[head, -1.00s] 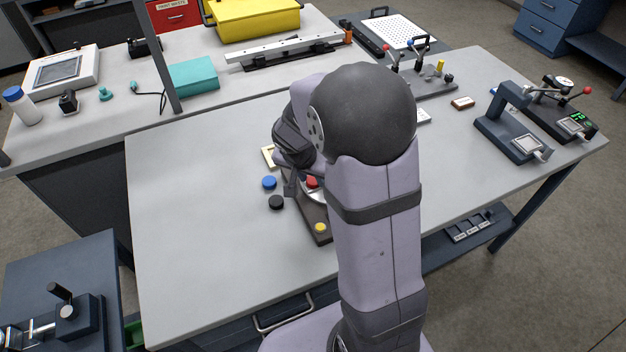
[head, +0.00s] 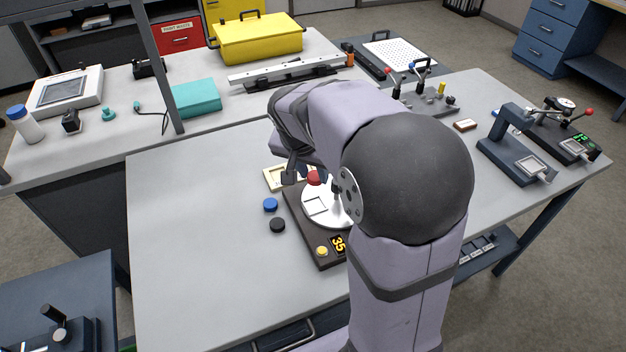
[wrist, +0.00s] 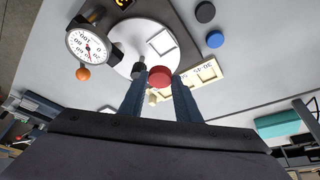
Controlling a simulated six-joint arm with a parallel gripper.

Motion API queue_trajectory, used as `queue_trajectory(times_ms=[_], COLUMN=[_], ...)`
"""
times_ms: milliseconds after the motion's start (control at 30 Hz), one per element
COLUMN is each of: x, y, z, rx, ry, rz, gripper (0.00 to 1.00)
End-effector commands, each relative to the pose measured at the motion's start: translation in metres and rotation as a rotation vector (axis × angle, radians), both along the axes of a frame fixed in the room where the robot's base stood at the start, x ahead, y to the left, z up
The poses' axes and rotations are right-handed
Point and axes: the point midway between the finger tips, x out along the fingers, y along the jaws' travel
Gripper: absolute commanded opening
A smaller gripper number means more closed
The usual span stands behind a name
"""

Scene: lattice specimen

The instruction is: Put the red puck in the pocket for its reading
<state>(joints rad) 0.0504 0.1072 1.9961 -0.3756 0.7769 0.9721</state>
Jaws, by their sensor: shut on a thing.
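The red puck (head: 314,177) shows at the far edge of the white disc (head: 311,216) of a dark instrument. In the wrist view the red puck (wrist: 160,77) sits between the fingertips of my gripper (wrist: 160,84), which is shut on it. Its height above the disc is hard to tell. A cream pocket tray (head: 270,184) lies just behind the instrument, partly hidden by my gripper; in the wrist view the tray (wrist: 190,88) is right of the puck, with pockets and labels too small to read fully. The instrument's display (head: 339,243) shows 35 in orange digits.
A blue puck (head: 270,205) and a black puck (head: 277,224) lie left of the instrument. A yellow button (head: 321,251) is on its near end. A round dial gauge (wrist: 88,45) stands beside the disc. The left part of the table is clear.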

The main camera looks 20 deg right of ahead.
Motion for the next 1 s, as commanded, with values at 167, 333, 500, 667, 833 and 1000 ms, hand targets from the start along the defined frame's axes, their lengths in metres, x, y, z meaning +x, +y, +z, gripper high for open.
queue_trajectory(times_ms=[167,333,500,667,833,1000], x=[0.006,0.029,0.068,0.106,0.138,0.158], y=[0.001,0.006,0.014,0.022,0.029,0.033], z=[0.001,-0.003,-0.014,-0.033,-0.053,-0.070], rx=[0.002,0.007,0.012,0.014,0.008,0.000], ry=[0.002,0.010,0.015,0.014,0.008,0.001], rz=[0.016,0.080,0.192,0.308,0.416,0.487], gripper=[0.05,0.05,0.05,0.05,0.05,0.05])
